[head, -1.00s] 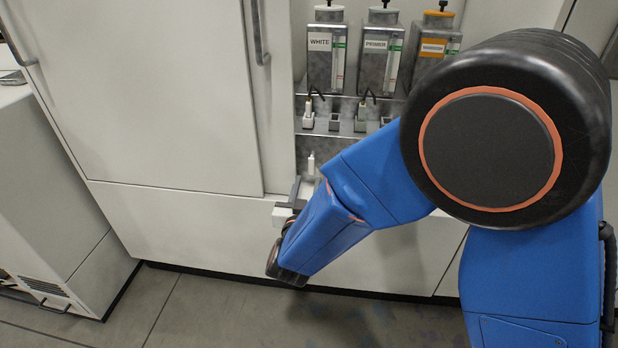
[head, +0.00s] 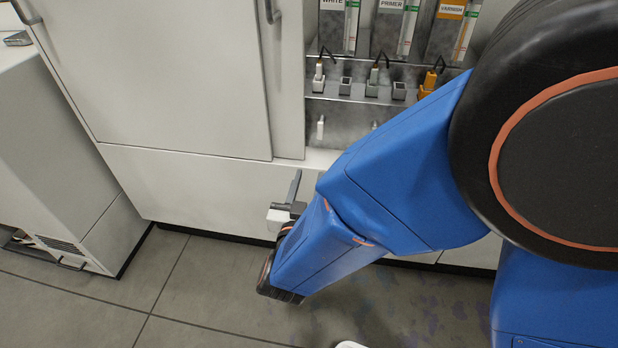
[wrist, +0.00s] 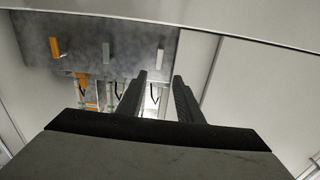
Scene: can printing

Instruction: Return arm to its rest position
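My gripper (head: 292,204) is at the lower middle of the head view, in front of the white cabinet's lower front and below the open niche. My blue arm covers much of the right side there. In the wrist view both dark fingers of my gripper (wrist: 160,88) show, spread apart with a clear gap and nothing between them. The gripper is open and empty. It touches nothing that I can see.
The niche holds canisters labelled white (head: 333,28), primer (head: 393,28) and varnish (head: 450,30), above a metal shelf (head: 358,93) with small nozzle holders. A white cabinet door (head: 160,75) is left of it. Open grey floor (head: 190,290) lies below.

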